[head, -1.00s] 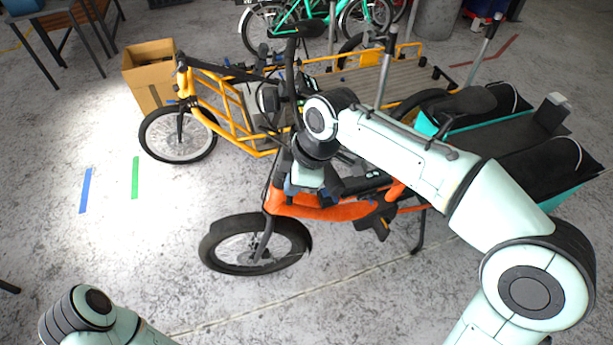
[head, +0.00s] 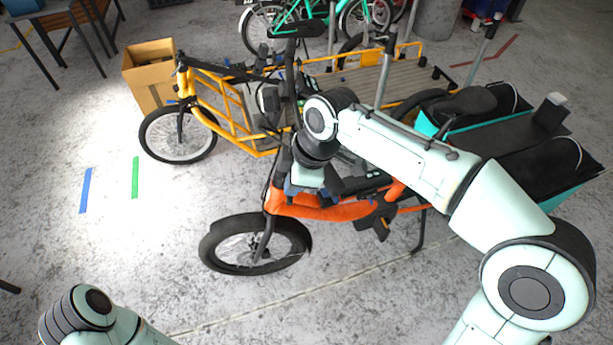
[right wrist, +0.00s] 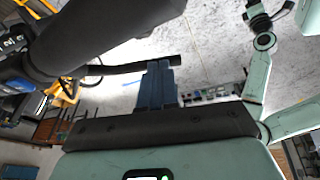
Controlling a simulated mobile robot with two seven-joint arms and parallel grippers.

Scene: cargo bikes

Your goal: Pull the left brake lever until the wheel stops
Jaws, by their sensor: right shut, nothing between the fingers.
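The orange cargo bike (head: 320,210) stands in the middle of the head view, its handlebar partly hidden by my right arm. Its front wheel (head: 255,243) is in plain view on the floor; whether it turns cannot be told. My right gripper (right wrist: 160,66) is shut and empty, its blue fingers together. In the right wrist view a thin black lever (right wrist: 110,69) crosses right at the fingertips; contact looks likely but is not certain. The thick black handlebar grip (right wrist: 100,35) lies beside it. My left gripper is out of view; only part of its arm shows.
A yellow cargo bike (head: 222,104) stands close behind the orange one. A cardboard box (head: 148,70) is at the back left. Black bags with teal sides (head: 570,197) are at the orange bike's rear.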

